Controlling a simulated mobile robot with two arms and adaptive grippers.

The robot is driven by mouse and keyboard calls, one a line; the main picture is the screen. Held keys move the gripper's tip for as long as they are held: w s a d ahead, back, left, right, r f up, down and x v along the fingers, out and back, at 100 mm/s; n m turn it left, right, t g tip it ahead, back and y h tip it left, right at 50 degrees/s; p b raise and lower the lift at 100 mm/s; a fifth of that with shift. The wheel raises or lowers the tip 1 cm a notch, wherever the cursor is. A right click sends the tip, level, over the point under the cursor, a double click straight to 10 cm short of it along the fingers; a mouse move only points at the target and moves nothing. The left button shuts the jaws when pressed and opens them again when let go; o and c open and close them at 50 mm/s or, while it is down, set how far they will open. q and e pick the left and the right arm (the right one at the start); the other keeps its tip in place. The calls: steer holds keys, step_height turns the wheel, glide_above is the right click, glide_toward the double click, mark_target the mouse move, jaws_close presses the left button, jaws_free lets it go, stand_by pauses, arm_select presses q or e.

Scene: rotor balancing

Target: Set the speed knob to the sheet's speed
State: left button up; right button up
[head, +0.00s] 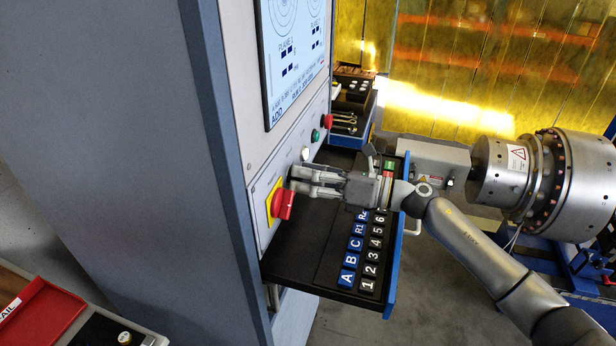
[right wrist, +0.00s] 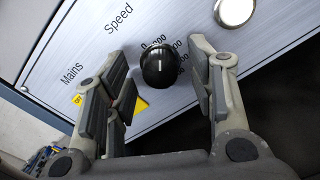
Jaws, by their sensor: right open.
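The speed knob (right wrist: 160,66) is a round black knob with a short white pointer line, under the word "Speed" in the right wrist view. Printed numbers show beside it, partly covered by the knob and a finger. My right gripper (head: 296,181) is open at the cabinet's control panel, and its fingers stand on either side of the knob with gaps showing. I cannot make out a sheet with a speed in either view. My left gripper is not in view.
The red mains switch (head: 281,204) sits on a yellow plate just below my right gripper. A white button (head: 305,154), green button (head: 315,135) and red button (head: 327,121) line the panel. A shelf of lettered and numbered blocks (head: 358,244) lies beneath. The rotor (head: 540,180) stands right.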

steer(key=v, duration=1.2)
